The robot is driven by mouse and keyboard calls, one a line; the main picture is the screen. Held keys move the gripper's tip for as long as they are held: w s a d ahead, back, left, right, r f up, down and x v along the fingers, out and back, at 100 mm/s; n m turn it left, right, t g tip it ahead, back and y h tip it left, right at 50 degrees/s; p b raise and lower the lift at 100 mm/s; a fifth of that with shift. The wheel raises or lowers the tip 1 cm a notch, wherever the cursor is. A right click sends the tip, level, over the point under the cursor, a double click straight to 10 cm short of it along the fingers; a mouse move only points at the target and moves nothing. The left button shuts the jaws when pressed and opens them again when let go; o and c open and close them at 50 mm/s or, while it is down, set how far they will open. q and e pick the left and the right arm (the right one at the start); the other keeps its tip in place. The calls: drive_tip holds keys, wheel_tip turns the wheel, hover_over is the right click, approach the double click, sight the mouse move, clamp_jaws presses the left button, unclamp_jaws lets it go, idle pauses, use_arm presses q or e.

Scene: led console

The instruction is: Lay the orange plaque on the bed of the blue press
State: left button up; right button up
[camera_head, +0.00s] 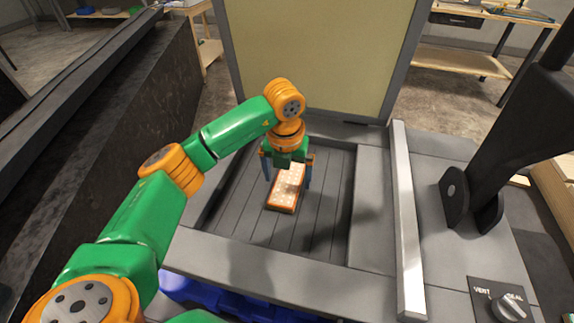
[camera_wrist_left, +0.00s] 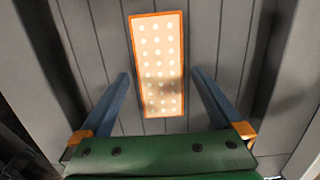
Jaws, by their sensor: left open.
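The orange plaque (camera_head: 286,191) is a flat rectangle with an orange rim and a pale, lit face of white dots. It lies on the grey slatted floor (camera_head: 325,215) of a recessed bay. My left gripper (camera_head: 288,181) is directly above the plaque, pointing down, with its fingers spread to either side. In the left wrist view the plaque (camera_wrist_left: 158,62) lies between and beyond the open fingertips (camera_wrist_left: 160,75), with a gap on each side. Nothing is held. My right gripper is out of view. I cannot make out the blue press for certain.
A raised grey frame surrounds the bay, and a pale upright panel (camera_head: 320,50) stands behind it. A metal bar (camera_head: 408,220) runs along the right. Further right are a black lever (camera_head: 500,130) and a VENT/SEAL knob (camera_head: 510,307). Something blue (camera_head: 235,300) shows below the front edge.

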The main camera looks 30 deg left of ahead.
sight(288, 185)
use_arm(q)
wheel_tip(288, 185, up, 4)
drive_tip(key=shift+s+d+r, duration=0.1)
drive_tip(key=shift+s, duration=0.05)
wheel_tip(288, 185, up, 7)
drive_tip(key=s+p, duration=0.1)
drive_tip(key=shift+d, duration=0.1)
